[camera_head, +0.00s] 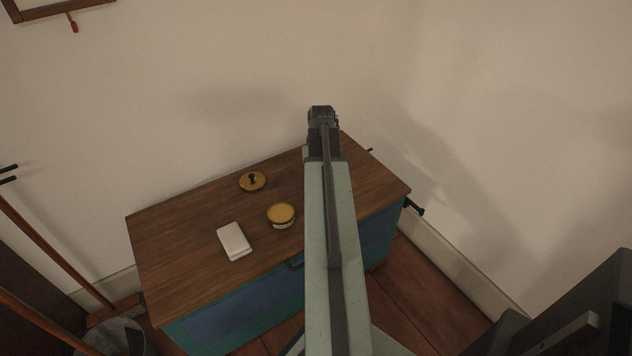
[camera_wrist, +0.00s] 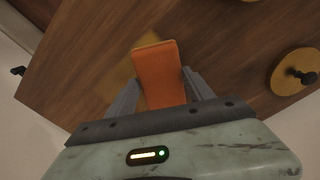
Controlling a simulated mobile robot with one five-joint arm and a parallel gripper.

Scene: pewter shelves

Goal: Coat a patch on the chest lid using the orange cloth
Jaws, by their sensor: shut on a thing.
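The chest (camera_head: 245,310) has a brown wooden lid (camera_head: 175,240) and a blue-green front, and it stands against the wall. My gripper (camera_wrist: 161,78) is shut on the orange cloth (camera_wrist: 160,62), which sticks out beyond the fingertips over the lid in the wrist view. I cannot tell whether the cloth touches the wood. A paler, yellowish patch (camera_wrist: 122,45) shows on the lid beside the cloth, partly hidden by it. In the head view my gripper (camera_head: 322,115) is over the lid's far right part, and my arm hides the cloth.
An open yellow tin (camera_head: 281,215), a round yellow cover with a black knob (camera_head: 252,181) and a white block (camera_head: 234,241) stand on the lid, left of my arm. The cover also shows in the wrist view (camera_wrist: 290,75). A metal bucket (camera_head: 112,338) stands at lower left.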

